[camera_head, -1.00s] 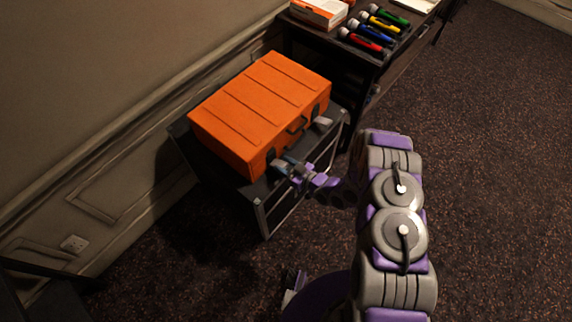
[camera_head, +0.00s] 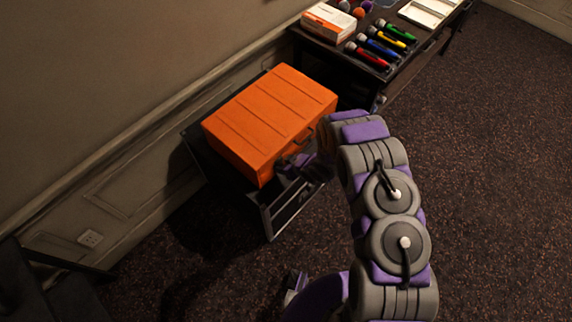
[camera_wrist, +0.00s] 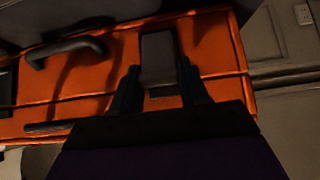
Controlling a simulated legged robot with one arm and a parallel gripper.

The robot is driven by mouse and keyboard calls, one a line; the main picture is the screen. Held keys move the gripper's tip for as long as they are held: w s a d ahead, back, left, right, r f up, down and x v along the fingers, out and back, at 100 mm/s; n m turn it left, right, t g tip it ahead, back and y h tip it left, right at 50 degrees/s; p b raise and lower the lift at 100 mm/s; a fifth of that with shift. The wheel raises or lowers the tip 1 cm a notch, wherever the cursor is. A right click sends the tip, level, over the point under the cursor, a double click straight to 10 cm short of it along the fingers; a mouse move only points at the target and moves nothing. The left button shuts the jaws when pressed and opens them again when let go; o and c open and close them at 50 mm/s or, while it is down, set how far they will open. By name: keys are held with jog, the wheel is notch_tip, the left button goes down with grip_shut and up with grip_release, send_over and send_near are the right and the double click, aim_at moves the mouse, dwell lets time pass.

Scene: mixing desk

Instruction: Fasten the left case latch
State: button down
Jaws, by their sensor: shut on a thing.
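The orange case (camera_head: 268,112) sits closed on a dark metal-framed stand, its front facing my arm. My gripper (camera_head: 284,163) is at the front face near its left end. In the wrist view a dark grey latch (camera_wrist: 158,48) stands on the orange front. My gripper's two fingers (camera_wrist: 159,68) are on either side of the latch, shut on it. The dark carrying handle (camera_wrist: 65,49) is to the left of it there. In the head view the latch is hidden behind my gripper and arm, so I cannot tell its angle.
A dark table (camera_head: 401,63) at the back holds several coloured microphones and a white-and-orange box (camera_head: 329,18). The stand's frame (camera_head: 284,211) lies just below my gripper. The wall is close behind the case. Carpet (camera_head: 490,180) to the right is clear.

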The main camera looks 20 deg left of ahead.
jog(key=shift+w+a+r, duration=0.1)
dwell(0.3)
jog(key=c, duration=0.6)
grip_release()
jog(key=shift+a, duration=0.1)
jog(key=shift+c, duration=0.2)
jog(key=p+v, duration=0.1)
jog(key=v, duration=1.6)
jog(key=shift+p, duration=0.35)
